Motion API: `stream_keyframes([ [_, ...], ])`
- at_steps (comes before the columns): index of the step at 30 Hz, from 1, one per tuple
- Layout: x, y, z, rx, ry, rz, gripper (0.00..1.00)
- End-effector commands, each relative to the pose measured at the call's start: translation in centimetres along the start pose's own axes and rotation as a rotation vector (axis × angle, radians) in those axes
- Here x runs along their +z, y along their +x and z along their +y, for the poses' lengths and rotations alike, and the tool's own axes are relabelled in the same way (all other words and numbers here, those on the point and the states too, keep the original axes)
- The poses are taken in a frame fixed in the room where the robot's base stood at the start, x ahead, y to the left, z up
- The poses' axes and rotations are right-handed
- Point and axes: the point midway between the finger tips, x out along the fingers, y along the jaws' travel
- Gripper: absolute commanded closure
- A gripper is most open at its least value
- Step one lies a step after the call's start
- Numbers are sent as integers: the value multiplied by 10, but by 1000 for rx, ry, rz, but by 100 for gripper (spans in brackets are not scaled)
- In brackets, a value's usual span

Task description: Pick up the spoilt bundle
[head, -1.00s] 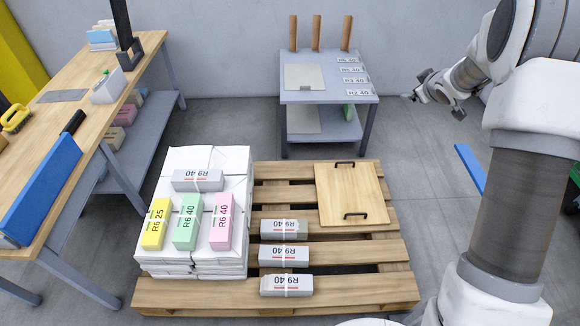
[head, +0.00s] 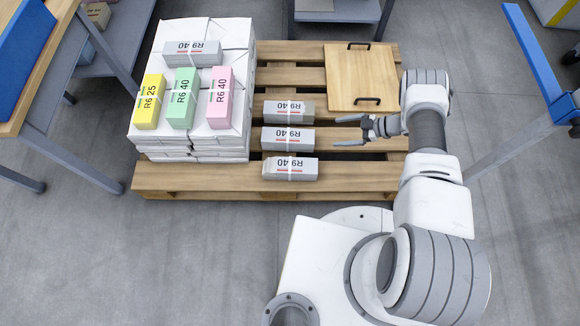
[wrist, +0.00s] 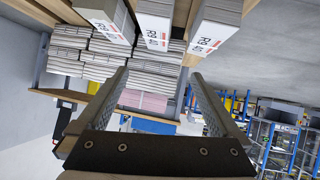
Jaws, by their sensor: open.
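Three grey bundles marked R9 40 lie in a column on the pallet (head: 220,178): a far one (head: 288,111), a middle one (head: 288,139) and a near one (head: 290,169). A fourth grey bundle (head: 192,53) lies on the white paper stack, with a yellow (head: 149,101), a green (head: 183,98) and a pink bundle (head: 220,98). I cannot tell which is spoilt. My gripper (head: 337,131) is open and empty, just right of the middle bundle, fingers pointing left. The wrist view shows three grey bundle ends, the middle one (wrist: 153,24) beyond the open fingers.
A wooden board with two black handles (head: 360,78) lies on the pallet's far right. The white stack (head: 206,135) fills the pallet's left side. A workbench (head: 30,85) stands at left and a blue rail (head: 532,55) at right. Grey floor is open in front.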

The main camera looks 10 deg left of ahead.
Motion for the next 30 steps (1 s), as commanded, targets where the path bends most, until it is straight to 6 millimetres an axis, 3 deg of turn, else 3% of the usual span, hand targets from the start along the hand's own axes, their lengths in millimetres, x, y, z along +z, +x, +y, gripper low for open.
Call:
stream_keyframes([
  [1, 14, 14, -24, -46, 11, 29, 0],
  [3, 21, 24, -48, -98, 20, 65, 0],
  [9, 28, 39, -83, -169, 36, 116, 0],
  [13, 26, 58, -88, -175, 37, 119, 0],
  [24, 17, 135, -100, -173, 37, 118, 0],
  [30, 14, 153, -103, -170, 37, 116, 0],
])
